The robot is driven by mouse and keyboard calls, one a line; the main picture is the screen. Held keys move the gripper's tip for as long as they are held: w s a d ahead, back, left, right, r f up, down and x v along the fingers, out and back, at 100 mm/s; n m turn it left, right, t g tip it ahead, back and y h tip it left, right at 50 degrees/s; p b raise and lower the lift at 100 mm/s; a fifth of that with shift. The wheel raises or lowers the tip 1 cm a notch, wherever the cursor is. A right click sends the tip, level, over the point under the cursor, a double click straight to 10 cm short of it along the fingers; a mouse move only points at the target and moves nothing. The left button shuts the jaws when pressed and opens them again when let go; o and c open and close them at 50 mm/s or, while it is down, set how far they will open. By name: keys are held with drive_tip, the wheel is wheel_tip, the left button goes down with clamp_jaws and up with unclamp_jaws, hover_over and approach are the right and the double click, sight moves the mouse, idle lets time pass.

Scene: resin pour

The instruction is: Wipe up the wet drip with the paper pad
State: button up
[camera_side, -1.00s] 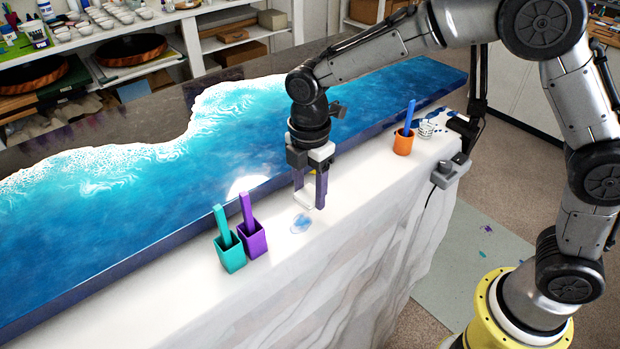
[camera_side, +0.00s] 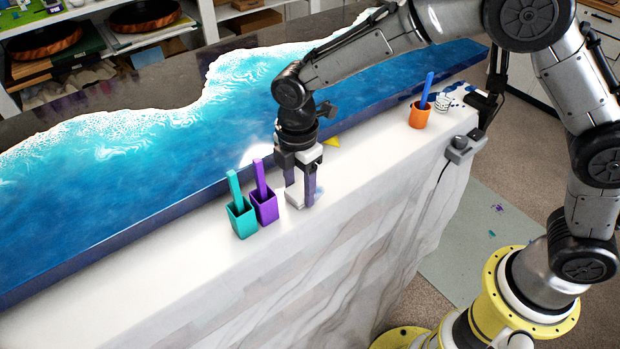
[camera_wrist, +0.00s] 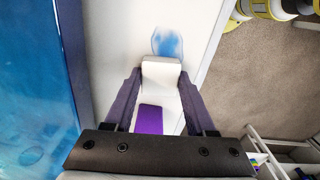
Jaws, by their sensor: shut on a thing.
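My gripper (camera_side: 301,203) is shut on the white paper pad (camera_side: 293,197) and points down at the white tabletop, close to the right of the purple cup. In the wrist view the pad (camera_wrist: 161,73) sits between the two dark fingers. The wet drip (camera_wrist: 167,43) is a blue, glossy spot just beyond the pad's edge. In the side view the drip (camera_side: 319,192) shows only partly, right of the fingers. The pad is at or just above the table; I cannot tell if it touches or covers part of the drip.
A purple cup (camera_side: 264,208) and a teal cup (camera_side: 241,221), each with a stick, stand left of my gripper. The blue resin slab (camera_side: 150,215) runs behind. A yellow triangle (camera_side: 331,142) lies near it. An orange cup (camera_side: 419,117) stands right; the table between is mostly clear.

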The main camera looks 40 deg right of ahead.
sight(322, 186)
drive_tip(key=shift+a, duration=0.5)
drive_tip(key=shift+d, duration=3.3)
wheel_tip(322, 186, up, 8)
